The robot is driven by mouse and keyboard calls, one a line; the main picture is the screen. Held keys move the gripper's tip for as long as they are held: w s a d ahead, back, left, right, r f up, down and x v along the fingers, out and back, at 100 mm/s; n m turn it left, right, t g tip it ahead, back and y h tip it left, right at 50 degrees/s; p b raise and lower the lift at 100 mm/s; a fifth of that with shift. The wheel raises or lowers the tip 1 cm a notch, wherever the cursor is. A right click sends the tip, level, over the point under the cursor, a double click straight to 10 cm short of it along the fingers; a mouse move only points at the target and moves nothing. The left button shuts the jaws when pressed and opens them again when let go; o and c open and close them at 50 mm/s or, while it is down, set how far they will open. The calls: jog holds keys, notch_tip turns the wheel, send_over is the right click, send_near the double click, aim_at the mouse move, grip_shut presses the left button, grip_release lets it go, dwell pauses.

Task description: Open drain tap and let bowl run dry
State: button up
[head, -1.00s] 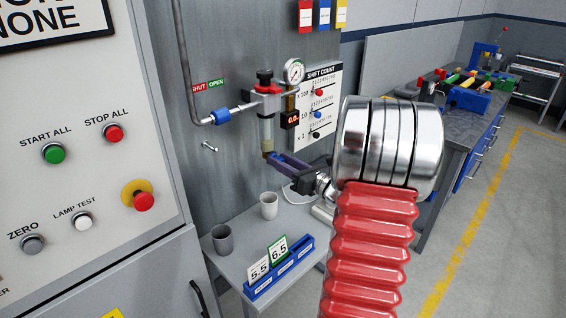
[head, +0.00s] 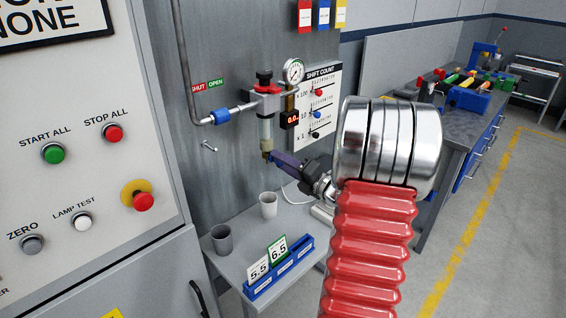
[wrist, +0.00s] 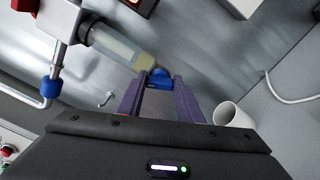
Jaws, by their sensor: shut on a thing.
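The blue drain tap (wrist: 159,77) sits at the bowl's bottom end, between my fingertips. My gripper (wrist: 160,84) is shut on the tap; it also shows in the head view (head: 272,157), reaching in from the right, just under the bowl. The fingers hide part of the tap in the head view. No falling liquid can be made out.
A light cup (head: 268,205) and a dark grey cup (head: 222,239) stand on the small table below. A blue rack (head: 278,270) holds cards 5.5 and 6.5. The pipe with a blue collar (head: 221,116) and a gauge (head: 294,71) are close to the bowl.

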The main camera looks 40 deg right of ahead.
jog(key=m, duration=0.5)
jog(key=shift+d+f, duration=0.2)
dwell(0.4)
jog(key=o, duration=1)
jog(key=shift+o, duration=0.2)
jog(key=shift+a, duration=0.1)
jog(key=s, duration=1.3)
jog(key=shift+s+d, duration=0.2)
jog(key=shift+s, duration=0.2)
